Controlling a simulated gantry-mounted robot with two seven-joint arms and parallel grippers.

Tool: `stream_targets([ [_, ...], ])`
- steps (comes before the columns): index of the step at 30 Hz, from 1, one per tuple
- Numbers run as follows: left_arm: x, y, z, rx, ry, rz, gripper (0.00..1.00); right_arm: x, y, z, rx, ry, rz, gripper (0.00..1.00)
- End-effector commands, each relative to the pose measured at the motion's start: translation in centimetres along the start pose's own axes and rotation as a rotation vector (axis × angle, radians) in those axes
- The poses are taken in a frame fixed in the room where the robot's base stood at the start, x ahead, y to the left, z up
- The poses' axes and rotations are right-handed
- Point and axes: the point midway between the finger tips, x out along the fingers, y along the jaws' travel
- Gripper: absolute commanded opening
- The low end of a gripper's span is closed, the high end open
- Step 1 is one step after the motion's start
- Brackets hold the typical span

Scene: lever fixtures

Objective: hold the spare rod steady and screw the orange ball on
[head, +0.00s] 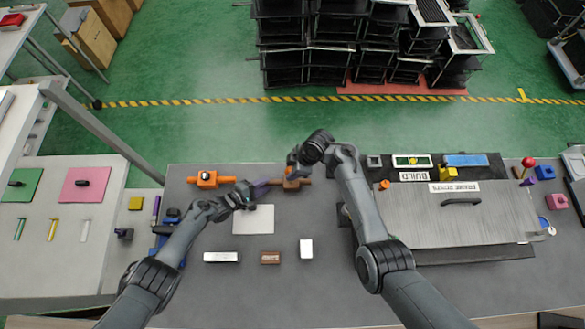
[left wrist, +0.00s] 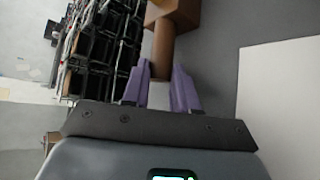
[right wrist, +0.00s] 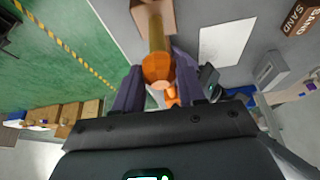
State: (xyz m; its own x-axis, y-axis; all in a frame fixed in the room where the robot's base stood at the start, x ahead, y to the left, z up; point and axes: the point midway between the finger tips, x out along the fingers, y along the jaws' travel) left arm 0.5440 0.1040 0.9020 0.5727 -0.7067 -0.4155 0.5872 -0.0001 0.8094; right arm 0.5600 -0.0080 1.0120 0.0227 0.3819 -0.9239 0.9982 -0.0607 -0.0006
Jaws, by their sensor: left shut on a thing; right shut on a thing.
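The brown rod (left wrist: 163,52) sticks out of a brown block (left wrist: 180,10). My left gripper (left wrist: 161,72) is shut on the rod near its end in the left wrist view. In the head view my left gripper (head: 262,187) comes to the brown block (head: 292,185) from the left. The orange ball (right wrist: 157,70) is between the fingers of my right gripper (right wrist: 157,80), which is shut on it. A brownish rod (right wrist: 156,35) lines up between the ball and a brown block (right wrist: 158,12); the ball hides whether they are joined. In the head view my right gripper (head: 293,166) is just above the block.
An orange fixture (head: 207,179) stands left of the block. A white sheet (head: 253,220) lies in front, with small blocks nearby, one brown (head: 270,257) and one white (head: 306,249). A grey panel with a handle (head: 461,202) fills the right side.

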Motion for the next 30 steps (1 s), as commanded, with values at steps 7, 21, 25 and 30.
stream_targets([
  [7,0.0,0.0,0.1,0.000,-0.001,0.000,0.00,-0.1,-0.1,0.0,0.204,0.002,0.087,0.46],
  [21,0.0,0.0,0.0,0.000,-0.001,0.000,0.00,-0.1,-0.1,0.0,0.200,0.001,0.083,0.70],
  [25,0.0,0.0,0.0,0.000,-0.001,0.000,0.00,-0.7,-0.1,-0.1,0.199,0.003,0.083,0.70],
  [30,0.0,0.0,0.0,0.000,-0.001,0.000,0.00,-2.6,-0.3,-0.1,0.200,0.003,0.084,0.70],
])
